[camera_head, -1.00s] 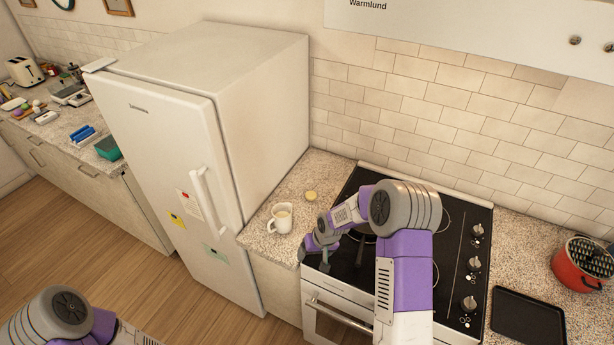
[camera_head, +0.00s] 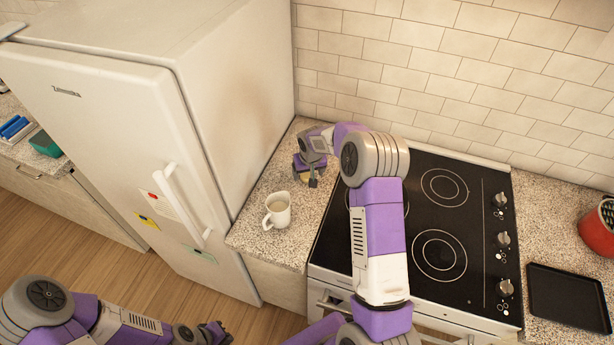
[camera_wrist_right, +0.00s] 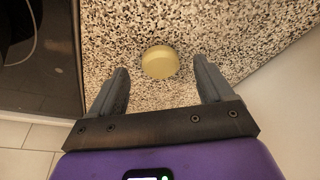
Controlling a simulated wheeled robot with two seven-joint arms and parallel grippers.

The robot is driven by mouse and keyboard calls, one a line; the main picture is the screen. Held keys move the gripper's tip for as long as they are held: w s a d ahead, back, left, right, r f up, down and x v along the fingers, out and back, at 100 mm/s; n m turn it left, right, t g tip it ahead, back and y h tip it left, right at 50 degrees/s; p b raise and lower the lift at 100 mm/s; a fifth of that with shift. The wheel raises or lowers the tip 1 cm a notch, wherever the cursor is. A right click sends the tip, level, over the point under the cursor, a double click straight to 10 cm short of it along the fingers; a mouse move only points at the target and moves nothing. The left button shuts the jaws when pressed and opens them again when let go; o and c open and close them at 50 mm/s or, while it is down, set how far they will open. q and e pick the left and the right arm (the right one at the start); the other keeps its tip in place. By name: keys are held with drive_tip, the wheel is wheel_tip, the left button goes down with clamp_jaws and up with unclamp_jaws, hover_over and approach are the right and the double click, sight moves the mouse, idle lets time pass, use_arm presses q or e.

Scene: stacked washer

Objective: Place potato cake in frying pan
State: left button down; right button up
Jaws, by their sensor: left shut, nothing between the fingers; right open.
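The potato cake (camera_wrist_right: 160,62) is a small, round, pale yellow disc lying flat on the speckled counter. In the right wrist view it sits between the tips of my right gripper (camera_wrist_right: 160,68), with a gap on both sides. In the head view my right gripper (camera_head: 308,175) is over the counter near the wall, beyond the mug, and largely covers the cake. It is open and empty. My left gripper (camera_head: 215,332) is low at the bottom, in front of the fridge, shut and empty. I cannot make out the frying pan; my right arm covers part of the black cooktop (camera_head: 465,270).
A white mug (camera_head: 277,210) stands on the counter (camera_head: 262,240) close to my right gripper. The fridge (camera_head: 120,130) rises to the left. A black tray (camera_head: 568,297) and a red pot (camera_head: 600,228) are right of the cooktop.

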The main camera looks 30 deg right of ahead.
drive_tip(key=shift+x, duration=1.15)
drive_tip(key=shift+r, duration=0.1)
drive_tip(key=shift+w, duration=0.1)
drive_tip(key=c, duration=1.2)
